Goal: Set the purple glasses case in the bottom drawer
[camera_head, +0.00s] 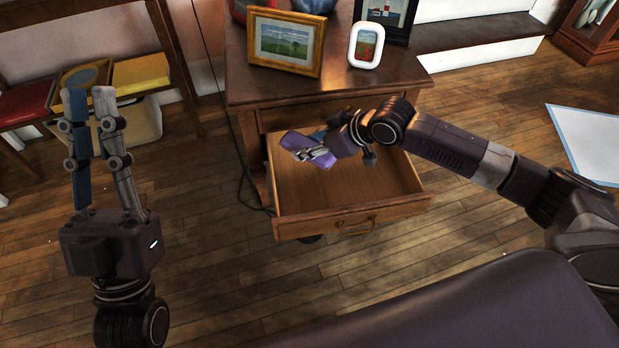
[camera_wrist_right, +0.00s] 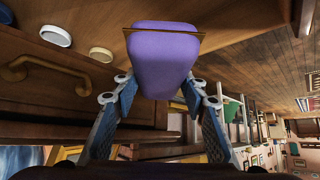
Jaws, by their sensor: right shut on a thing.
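The purple glasses case (camera_head: 325,160) is held in my right gripper (camera_head: 318,152) above the back left part of the open drawer. In the right wrist view the case (camera_wrist_right: 164,52) sits between the two blue-padded fingers (camera_wrist_right: 160,98), its long side pointing away from them. The open lower drawer (camera_head: 398,208) of the brown wooden cabinet (camera_head: 245,90) is pulled out toward me, and its visible floor is bare. A drawer front above it is closed. My left gripper (camera_head: 89,95) is empty, fingers upright and apart, well left of the cabinet.
A wood-framed picture (camera_head: 284,42), a white-framed picture (camera_head: 366,45) and a dark frame (camera_head: 385,15) stand on the cabinet top. A shelf with a red book (camera_head: 25,103) and a yellow book (camera_head: 140,73) is at left. Floor around the drawer is clear.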

